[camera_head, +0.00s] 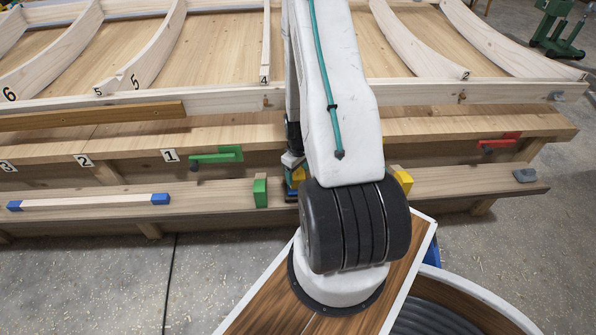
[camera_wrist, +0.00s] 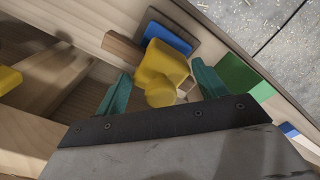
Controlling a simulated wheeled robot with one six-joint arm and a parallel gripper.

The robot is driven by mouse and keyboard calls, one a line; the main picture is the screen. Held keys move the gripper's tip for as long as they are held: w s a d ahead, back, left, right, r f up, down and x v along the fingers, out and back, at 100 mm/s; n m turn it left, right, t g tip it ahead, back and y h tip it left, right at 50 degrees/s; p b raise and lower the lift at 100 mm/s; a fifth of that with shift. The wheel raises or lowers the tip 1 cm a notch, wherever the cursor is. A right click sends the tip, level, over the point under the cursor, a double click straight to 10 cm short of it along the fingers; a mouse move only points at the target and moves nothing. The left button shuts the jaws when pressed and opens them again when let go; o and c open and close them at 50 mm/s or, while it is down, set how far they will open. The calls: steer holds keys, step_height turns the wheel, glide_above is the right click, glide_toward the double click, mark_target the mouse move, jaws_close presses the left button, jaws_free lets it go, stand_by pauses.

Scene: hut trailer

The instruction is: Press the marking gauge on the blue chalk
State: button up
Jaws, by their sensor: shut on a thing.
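The marking gauge (camera_wrist: 163,65) has a yellow body with a round yellow knob and a wooden stem. My gripper (camera_wrist: 162,84) is shut on it, with a teal finger on each side. The blue chalk (camera_wrist: 168,38) is a blue block with a dark border on the wooden ledge. In the wrist view it lies just beyond the gauge, which covers part of its near edge. I cannot tell whether they touch. In the head view my gripper (camera_head: 294,178) is low over the ledge, mostly hidden by my arm, with a bit of yellow gauge (camera_head: 298,175) showing.
A green block (camera_head: 260,191) stands on the ledge (camera_head: 225,197) close left of my gripper; a yellow block (camera_head: 402,180) stands to the right. A white stick with blue ends (camera_head: 90,202) lies far left. Green (camera_head: 217,155) and red (camera_head: 498,143) clamps are behind.

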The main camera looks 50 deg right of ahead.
steer(key=shift+f, duration=0.35)
stand_by(1.1)
steer(key=shift+r, duration=3.5)
